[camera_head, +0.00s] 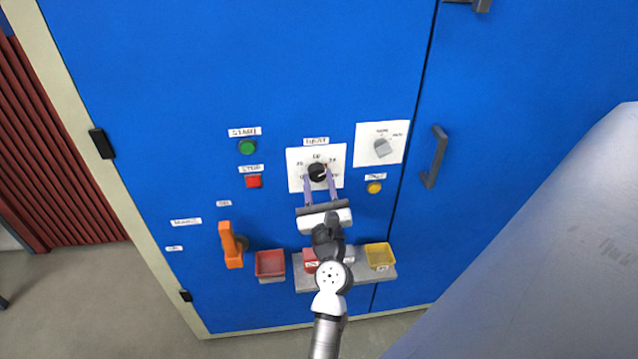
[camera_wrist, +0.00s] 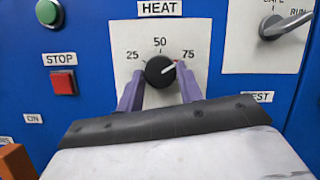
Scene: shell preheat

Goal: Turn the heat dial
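The heat dial (camera_wrist: 159,71) is a round black knob on a white plate (camera_wrist: 203,38) marked 25, 50 and 75 under a HEAT label. Its white pointer line aims up and right, towards the 75 mark. In the head view the dial (camera_head: 317,172) sits on the blue cabinet front. My gripper (camera_wrist: 160,82) has two purple fingers, one on each side of the dial, close against its left and right edges with no clear gap. It also shows from above in the head view (camera_head: 320,176). The gripper body hides the panel below the plate.
A grey selector knob (camera_head: 381,148) is right of the dial. A green button (camera_head: 247,147) and red STOP button (camera_head: 254,181) are left, a yellow button (camera_head: 374,187) lower right. An orange handle (camera_head: 230,246), a red bin (camera_head: 270,265) and a yellow bin (camera_head: 379,257) sit lower.

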